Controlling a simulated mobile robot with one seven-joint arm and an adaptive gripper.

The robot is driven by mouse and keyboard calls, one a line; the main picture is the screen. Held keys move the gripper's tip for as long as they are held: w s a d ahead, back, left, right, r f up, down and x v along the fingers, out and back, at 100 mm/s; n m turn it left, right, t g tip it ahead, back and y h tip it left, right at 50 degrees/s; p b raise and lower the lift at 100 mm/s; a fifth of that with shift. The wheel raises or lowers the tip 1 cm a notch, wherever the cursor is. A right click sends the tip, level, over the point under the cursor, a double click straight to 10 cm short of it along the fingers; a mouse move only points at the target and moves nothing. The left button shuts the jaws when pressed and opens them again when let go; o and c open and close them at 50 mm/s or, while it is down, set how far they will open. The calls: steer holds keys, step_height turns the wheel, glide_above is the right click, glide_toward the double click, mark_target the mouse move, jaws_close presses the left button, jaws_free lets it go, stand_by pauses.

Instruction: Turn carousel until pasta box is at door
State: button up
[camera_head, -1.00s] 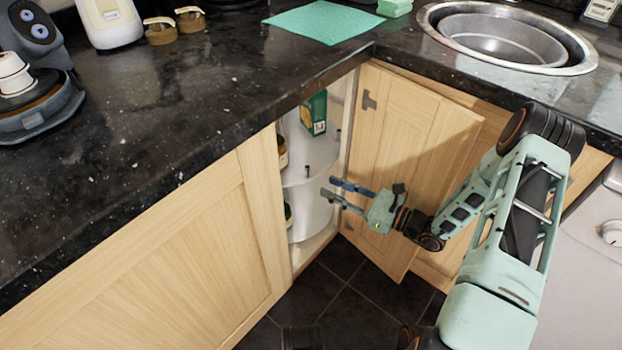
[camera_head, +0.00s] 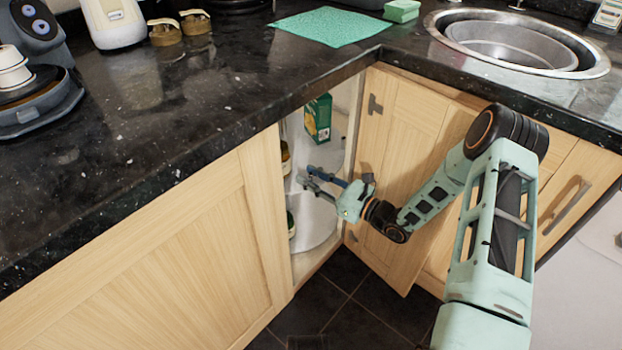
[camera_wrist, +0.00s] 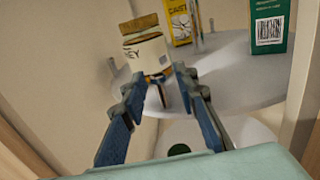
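The carousel (camera_wrist: 238,92) is a pale round shelf inside the open corner cabinet. A green box (camera_head: 318,118) stands on it towards the back right; its barcode side shows in the wrist view (camera_wrist: 270,28). A yellow box (camera_wrist: 180,22) stands at the back. I cannot read which one is the pasta box. A honey jar (camera_wrist: 146,54) stands on the shelf beyond my fingers. A thin dark peg (camera_wrist: 161,94) rises near the shelf's front edge. My gripper (camera_wrist: 158,84) is open at the peg, which shows between the fingers; contact is unclear. In the head view my gripper (camera_head: 306,178) reaches into the opening.
The cabinet door (camera_head: 395,150) is swung open on the right, close beside my arm. The left cabinet panel (camera_head: 200,250) bounds the opening. The black counter (camera_head: 190,110) overhangs above. A lower shelf (camera_wrist: 205,132) shows below the carousel. The dark floor (camera_head: 350,310) is clear.

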mark_target(287, 190)
jaws_close()
stand_by(0.3)
steer(key=shift+s+a, duration=0.1)
steer(key=shift+s+a+m+t+h+p, duration=0.3)
steer(key=shift+a+m+t+h+p, duration=0.1)
steer(key=shift+a+t+p, duration=0.15)
steer(key=shift+s+a+m+t+h+p, duration=0.35)
steer(key=shift+a+m+p, duration=0.1)
steer(key=shift+a, duration=0.2)
steer(key=shift+s+a+p, duration=0.3)
steer(key=shift+a+p, duration=0.1)
steer(key=shift+a, duration=0.55)
steer(key=shift+s+a+p, duration=0.25)
steer(key=shift+a+p, duration=0.1)
steer(key=shift+a, duration=0.6)
steer(key=shift+s+a+f+p, duration=0.15)
steer(key=shift+a+p, duration=0.4)
steer(key=shift+a, duration=1)
steer(key=shift+s+a, duration=0.1)
